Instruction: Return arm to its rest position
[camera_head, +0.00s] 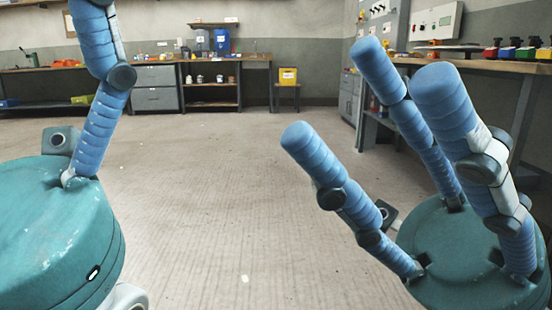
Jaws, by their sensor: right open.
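My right gripper (368,98) is at the right of the head view. It has a teal round palm and three blue segmented fingers pointing up. The fingers are spread apart with nothing between them, so it is open and empty. My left gripper (98,95) is at the left edge, with a teal palm and one blue finger pointing up past the top of the picture. Its other fingers are out of view, so how far it is closed does not show. Both arms are hidden behind or below the palms.
A workbench with grey drawers (155,88) and shelves stands along the far wall. A yellow box (288,76) sits on a small stand. At the right, a bench (478,66) holds several small coloured bins. The concrete floor (215,190) between the grippers is clear.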

